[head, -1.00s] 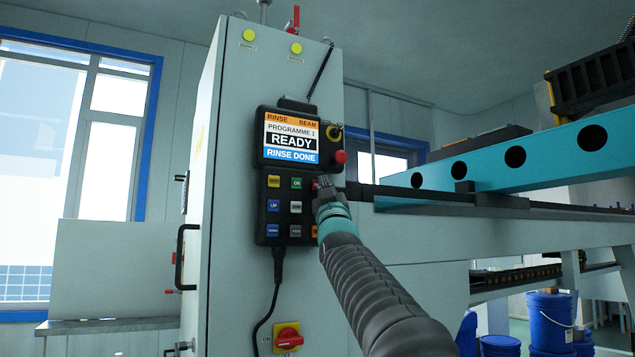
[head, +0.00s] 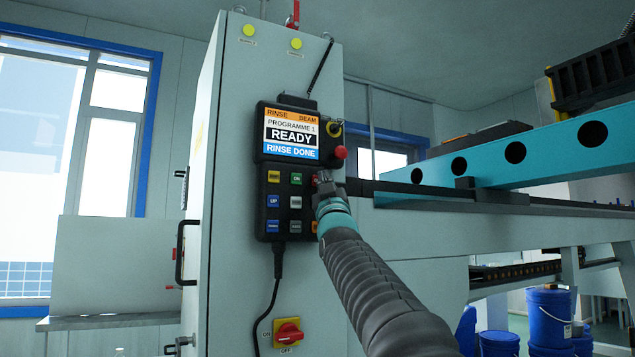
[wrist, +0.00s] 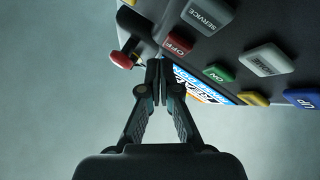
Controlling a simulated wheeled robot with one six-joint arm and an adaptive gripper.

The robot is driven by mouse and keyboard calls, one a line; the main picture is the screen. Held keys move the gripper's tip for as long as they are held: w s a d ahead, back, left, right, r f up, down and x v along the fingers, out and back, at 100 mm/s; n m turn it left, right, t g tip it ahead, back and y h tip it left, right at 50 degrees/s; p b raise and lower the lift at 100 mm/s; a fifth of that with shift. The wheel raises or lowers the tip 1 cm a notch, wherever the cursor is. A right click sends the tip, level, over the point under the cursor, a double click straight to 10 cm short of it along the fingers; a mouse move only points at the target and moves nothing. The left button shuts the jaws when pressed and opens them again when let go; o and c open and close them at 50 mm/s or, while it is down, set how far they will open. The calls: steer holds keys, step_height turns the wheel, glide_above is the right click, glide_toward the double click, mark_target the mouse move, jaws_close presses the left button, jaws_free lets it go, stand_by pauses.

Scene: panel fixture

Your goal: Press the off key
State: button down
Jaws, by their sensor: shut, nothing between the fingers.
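The off key (wrist: 178,44) is a small red key marked OFF on the dark control pendant (head: 265,170), beside the green ON key (wrist: 218,74). My gripper (wrist: 160,76) is shut and empty. In the wrist view its fingertips are just below and left of the off key, overlapping the pendant's edge. I cannot tell whether they touch it. In the head view my gripper (head: 321,181) is at the right end of the top key row and covers most of the off key. The screen (head: 291,137) reads READY and RINSE DONE.
A red mushroom button (head: 340,152) sticks out just above my gripper; it is left of my fingers in the wrist view (wrist: 122,60). The SERVICE key (wrist: 207,15) and HOME key (wrist: 266,60) are close by. A red rotary switch (head: 289,333) is lower on the cabinet.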

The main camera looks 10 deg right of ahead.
stand_by(0.4)
steer(key=shift+w+a+p, duration=0.1)
steer(key=shift+w+p, duration=0.2)
steer(key=shift+w, duration=0.1)
steer(key=shift+w+a+p, duration=0.15)
steer(key=shift+w+p, duration=0.15)
steer(key=shift+w, duration=0.1)
stand_by(0.7)
steer(key=shift+s, duration=0.15)
steer(key=shift+s+f+b, duration=0.1)
steer(key=shift+s+b, duration=0.05)
steer(key=shift+b, duration=0.25)
steer(key=shift+s+d+b, duration=0.25)
steer(key=shift+s+b, duration=0.05)
steer(key=shift+s, duration=0.15)
